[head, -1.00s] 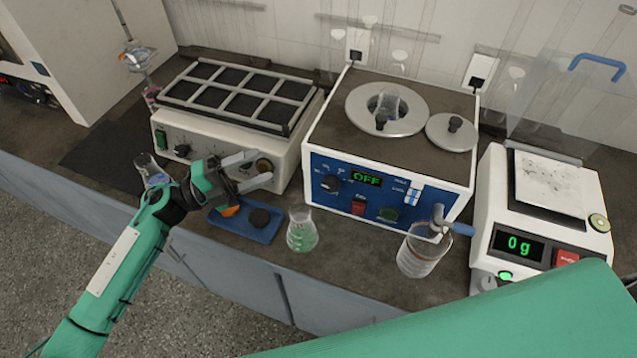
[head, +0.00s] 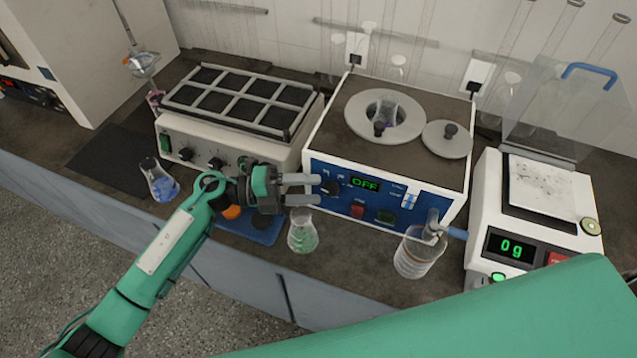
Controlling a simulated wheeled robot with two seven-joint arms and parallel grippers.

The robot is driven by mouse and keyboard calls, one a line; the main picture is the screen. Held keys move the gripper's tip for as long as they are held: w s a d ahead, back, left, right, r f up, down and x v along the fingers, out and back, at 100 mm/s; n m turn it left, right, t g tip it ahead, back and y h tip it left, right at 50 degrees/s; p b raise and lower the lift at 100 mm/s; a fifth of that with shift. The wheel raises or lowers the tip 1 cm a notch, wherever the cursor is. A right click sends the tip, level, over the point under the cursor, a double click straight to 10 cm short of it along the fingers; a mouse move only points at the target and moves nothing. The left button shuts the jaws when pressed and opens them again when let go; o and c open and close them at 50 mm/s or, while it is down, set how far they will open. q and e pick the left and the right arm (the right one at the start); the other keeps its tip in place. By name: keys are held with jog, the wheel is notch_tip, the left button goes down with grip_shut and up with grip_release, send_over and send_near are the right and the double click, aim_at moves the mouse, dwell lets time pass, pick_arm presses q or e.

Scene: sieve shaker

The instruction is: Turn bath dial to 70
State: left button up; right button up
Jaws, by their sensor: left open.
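The water bath (head: 385,118) is a white box with a blue front panel, standing at the middle of the bench. Its display (head: 365,184) reads OFF. The black bath dial (head: 329,188) is at the left of the blue panel. My left gripper (head: 318,189) is open and empty, its two grey fingers pointing right at the dial, one above the other. The fingertips are at or just in front of the dial; I cannot tell whether they touch it. The dial's pointer is too small to read. My right gripper is not in view.
An Erlenmeyer flask with green liquid (head: 303,232) stands just below my left gripper. A beaker (head: 417,254) stands in front of the bath. A shaker (head: 235,112) is to the left, a scale reading 0 g (head: 545,205) to the right. A blue tray (head: 262,232) lies under the left gripper.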

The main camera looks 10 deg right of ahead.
aim_at(330, 188)
pick_arm(q)
jog(key=shift+x, duration=1.35)
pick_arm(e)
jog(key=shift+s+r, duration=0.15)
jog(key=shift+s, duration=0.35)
